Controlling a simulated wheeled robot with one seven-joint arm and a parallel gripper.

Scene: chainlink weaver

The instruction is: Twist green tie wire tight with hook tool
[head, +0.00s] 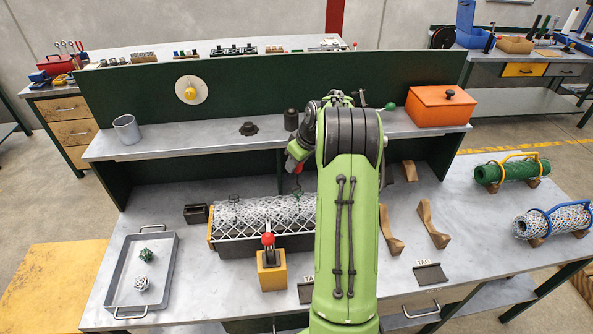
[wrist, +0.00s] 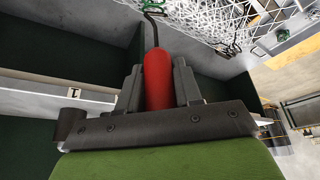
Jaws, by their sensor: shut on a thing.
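My gripper (wrist: 158,68) is shut on the red handle (wrist: 158,85) of the hook tool in the wrist view. Its thin dark hook (wrist: 151,28) points to the top edge, where its end meets or overlaps a small green wire loop (wrist: 152,4); I cannot tell whether it is hooked in. My arm hides the mesh's right end and most of the tool.
A yellow block (head: 270,277) with a red-knobbed lever stands in front of the mesh. A grey tray (head: 172,270) holds a green and a white wire ball. An orange box (head: 428,106) sits on the shelf. Wooden cradles (head: 433,226) and wire rolls (head: 512,169) are to the right.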

